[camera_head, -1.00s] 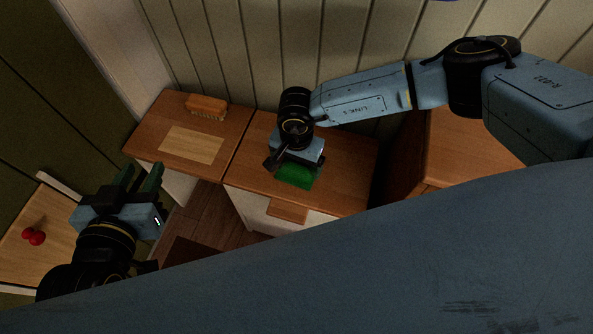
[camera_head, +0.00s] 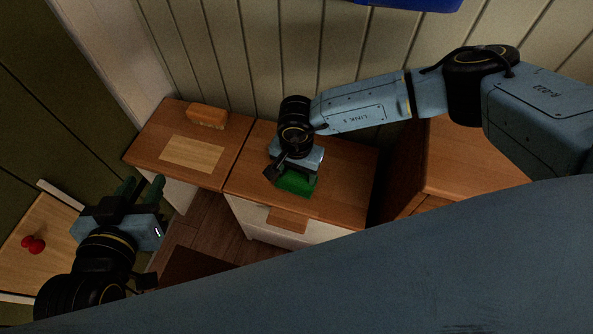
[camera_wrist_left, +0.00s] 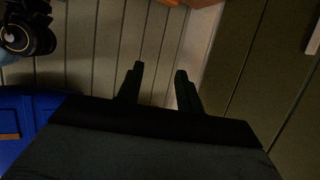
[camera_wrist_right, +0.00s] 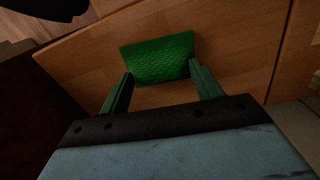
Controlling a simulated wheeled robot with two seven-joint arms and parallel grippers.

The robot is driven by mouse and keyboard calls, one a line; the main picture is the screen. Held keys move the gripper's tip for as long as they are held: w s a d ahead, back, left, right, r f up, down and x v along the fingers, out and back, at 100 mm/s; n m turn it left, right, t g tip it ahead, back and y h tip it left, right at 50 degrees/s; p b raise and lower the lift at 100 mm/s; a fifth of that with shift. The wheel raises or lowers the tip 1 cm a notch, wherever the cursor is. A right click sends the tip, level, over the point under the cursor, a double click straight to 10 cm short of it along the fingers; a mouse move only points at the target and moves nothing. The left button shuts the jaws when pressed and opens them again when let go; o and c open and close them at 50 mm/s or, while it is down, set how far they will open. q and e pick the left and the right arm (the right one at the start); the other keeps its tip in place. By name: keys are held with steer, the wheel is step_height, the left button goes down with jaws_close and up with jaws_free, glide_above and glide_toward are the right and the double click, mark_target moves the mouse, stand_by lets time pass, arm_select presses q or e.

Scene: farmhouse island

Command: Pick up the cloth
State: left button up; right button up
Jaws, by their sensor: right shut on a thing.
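The green cloth (camera_head: 297,184) is at the wooden counter top in the head view, below my right gripper (camera_head: 291,177). In the right wrist view the cloth (camera_wrist_right: 160,58) spans between the two fingers of my right gripper (camera_wrist_right: 161,73), which is shut on it. I cannot tell whether the cloth touches the wood or is just above it. My left gripper (camera_head: 142,187) is open and empty at the left, away from the cloth. In the left wrist view its fingers (camera_wrist_left: 160,70) are apart with nothing between them.
A wooden brush (camera_head: 207,116) and a pale board (camera_head: 192,153) lie on the counter left of the cloth. Red round items (camera_head: 33,245) sit on a light surface at the far left. A panelled wall (camera_head: 300,50) stands behind, with a blue object (camera_head: 410,4) at the top.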

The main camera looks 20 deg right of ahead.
mark_target(296, 174)
step_height(296, 174, up, 5)
steer(key=shift+f+p, duration=0.2)
steer(key=shift+p, duration=0.75)
arm_select(q)
steer(key=s+a+f+g+y+p, duration=0.1)
steer(key=s+a+f+g+y, duration=0.1)
steer(key=s+a+f+g, duration=0.3)
steer(key=shift+s+a+f+n+g+y+p, duration=0.35)
steer(key=shift+s+f+g, duration=1.85)
steer(key=shift+s, duration=1.4)
arm_select(e)
steer(key=shift+r, duration=2.5)
arm_select(q)
steer(key=shift+r, duration=0.2)
